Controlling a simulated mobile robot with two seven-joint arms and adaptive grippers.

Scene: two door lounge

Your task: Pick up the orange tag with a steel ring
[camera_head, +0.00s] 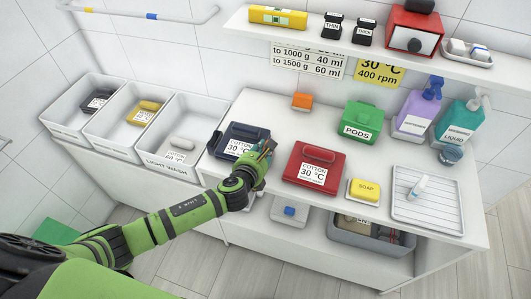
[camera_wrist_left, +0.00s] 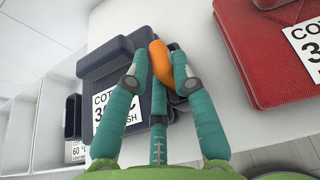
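My left gripper (camera_head: 268,147) is over the front of the counter, between the dark blue and red folded items. In the left wrist view its fingertips (camera_wrist_left: 160,66) close in on both sides of a small orange piece, which looks like the orange tag (camera_wrist_left: 161,61). They appear to touch it. A dark navy item lies behind it in that view. No steel ring can be made out. In the head view only a speck of orange shows at the fingertips. My right gripper is in neither view.
The dark blue item (camera_head: 238,140) and red item (camera_head: 315,167) carry cotton labels. Behind stand an orange block (camera_head: 302,101) and green PODS box (camera_head: 362,122). Yellow soap (camera_head: 364,189) and a ribbed white tray (camera_head: 427,212) lie right. White bins (camera_head: 185,137) stand left; a shelf (camera_head: 290,27) hangs above.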

